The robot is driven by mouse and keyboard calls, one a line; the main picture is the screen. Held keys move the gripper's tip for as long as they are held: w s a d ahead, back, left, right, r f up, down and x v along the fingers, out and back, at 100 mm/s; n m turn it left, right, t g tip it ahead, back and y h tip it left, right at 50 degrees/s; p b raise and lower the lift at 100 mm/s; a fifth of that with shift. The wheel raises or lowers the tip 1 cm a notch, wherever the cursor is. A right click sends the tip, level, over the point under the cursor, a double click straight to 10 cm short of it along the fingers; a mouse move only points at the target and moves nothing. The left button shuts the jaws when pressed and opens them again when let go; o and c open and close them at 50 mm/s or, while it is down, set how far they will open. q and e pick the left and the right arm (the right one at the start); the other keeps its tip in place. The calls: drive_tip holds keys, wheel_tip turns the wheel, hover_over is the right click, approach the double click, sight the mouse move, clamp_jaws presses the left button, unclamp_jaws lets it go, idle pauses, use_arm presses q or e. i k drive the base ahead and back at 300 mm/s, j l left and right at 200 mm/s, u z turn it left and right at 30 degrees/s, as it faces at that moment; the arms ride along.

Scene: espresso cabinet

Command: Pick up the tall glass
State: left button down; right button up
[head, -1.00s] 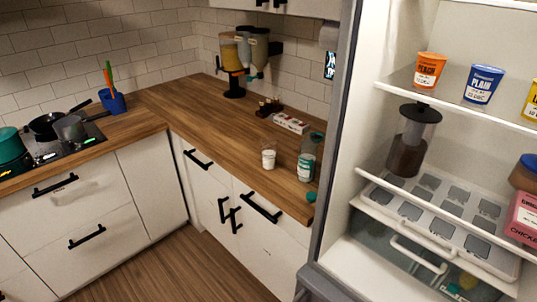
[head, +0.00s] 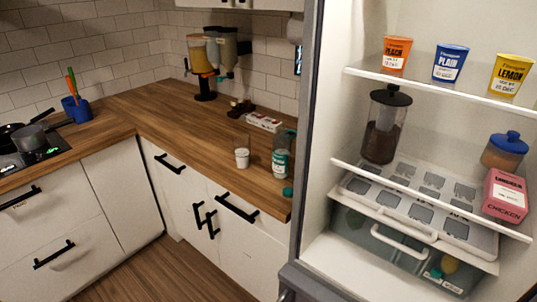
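A clear glass (head: 242,153) with white contents in its lower part stands upright on the wooden counter, near its front edge and left of the fridge. It is the only drinking glass I can make out, and I cannot tell for sure that it is the tall glass. A clear bottle with a teal label (head: 281,158) stands just right of it. Neither of my grippers is in view, and nothing touches the glass.
The counter (head: 165,110) left of the glass is clear. A teal lid (head: 288,191) lies at the front edge. A small white-and-red box (head: 264,122) and a dispenser (head: 206,60) are behind. The open fridge (head: 318,150) bounds the right side.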

sight(241, 142)
drive_tip(key=i+j+z, duration=0.15)
drive_tip(key=z, duration=0.15)
drive_tip(key=i+j+z, duration=0.1)
drive_tip(key=j+z, duration=0.5)
drive_tip(key=i+j, duration=0.05)
drive_tip(key=j, duration=0.05)
